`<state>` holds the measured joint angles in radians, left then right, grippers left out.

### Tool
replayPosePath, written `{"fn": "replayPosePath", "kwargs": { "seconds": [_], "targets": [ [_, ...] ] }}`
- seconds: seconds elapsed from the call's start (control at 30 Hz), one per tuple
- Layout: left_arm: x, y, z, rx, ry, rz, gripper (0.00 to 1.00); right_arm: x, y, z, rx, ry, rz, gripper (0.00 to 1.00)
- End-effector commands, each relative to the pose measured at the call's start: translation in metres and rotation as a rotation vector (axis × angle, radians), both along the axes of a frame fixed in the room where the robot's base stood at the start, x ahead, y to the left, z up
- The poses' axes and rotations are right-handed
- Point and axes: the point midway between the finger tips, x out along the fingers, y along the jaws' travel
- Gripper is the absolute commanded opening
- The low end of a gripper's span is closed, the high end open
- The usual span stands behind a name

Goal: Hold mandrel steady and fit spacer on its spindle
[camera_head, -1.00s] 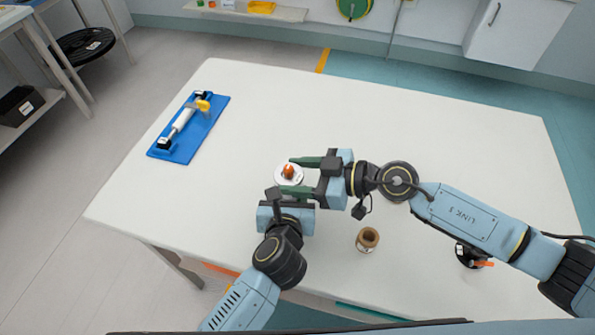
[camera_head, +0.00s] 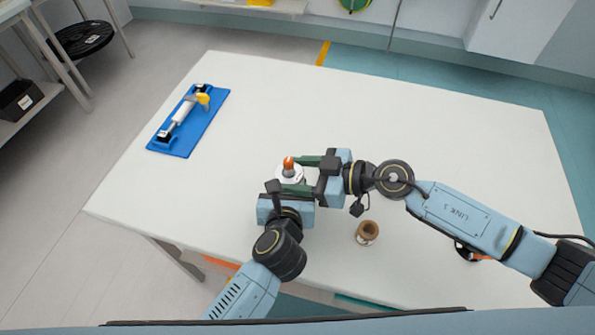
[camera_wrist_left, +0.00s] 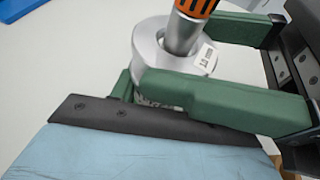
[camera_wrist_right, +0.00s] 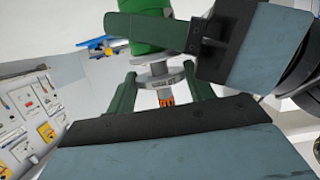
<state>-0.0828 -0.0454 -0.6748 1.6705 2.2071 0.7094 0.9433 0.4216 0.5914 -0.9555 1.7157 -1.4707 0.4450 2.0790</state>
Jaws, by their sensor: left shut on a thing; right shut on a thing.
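The spacer (camera_head: 281,177) is a pale silver ring with a small label, and shows also in the left wrist view (camera_wrist_left: 204,61). My right gripper (camera_head: 291,173) is shut on it from the right, with green fingers at its sides. The mandrel's spindle (camera_head: 289,163), a grey shaft with a ribbed orange tip (camera_wrist_left: 197,6), stands up through the ring. In the right wrist view the spacer (camera_wrist_right: 158,80) shows with the orange tip below it. My left gripper (camera_head: 286,186) is shut on the mandrel under the spacer. The mandrel's lower part is mostly hidden.
A small brown spool (camera_head: 367,232) stands near the front of the white table (camera_head: 430,140). A blue board (camera_head: 178,142) with a white roller and a yellow part lies at the far left. A dark item sits partly behind my right arm. The table's back right is clear.

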Motion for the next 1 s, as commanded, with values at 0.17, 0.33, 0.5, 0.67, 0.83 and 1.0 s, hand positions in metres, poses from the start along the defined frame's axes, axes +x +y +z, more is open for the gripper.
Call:
{"fn": "replayPosePath", "kwargs": {
  "seconds": [0.17,0.33,0.5,0.67,0.83,1.0],
  "targets": [
    [0.000,0.000,0.000,0.000,0.000,0.000,0.16,0.000,0.000,0.005,-0.003,0.000,0.003,0.30],
    [0.000,0.000,0.000,0.000,0.000,0.000,0.16,0.000,0.000,0.013,-0.003,-0.002,0.002,0.30],
    [0.000,0.000,0.000,0.000,0.000,0.000,0.16,0.000,0.000,0.019,-0.003,-0.002,0.002,0.30],
    [0.000,0.000,0.000,0.000,0.000,0.000,0.16,0.000,0.000,0.026,-0.003,-0.002,0.002,0.30],
    [0.000,0.000,0.000,0.000,0.000,0.000,0.16,0.000,0.000,0.033,-0.001,-0.001,0.003,0.30],
    [0.000,0.000,0.000,0.000,0.000,0.000,0.16,0.000,0.000,0.039,-0.002,-0.001,0.003,0.30]
  ]
}}
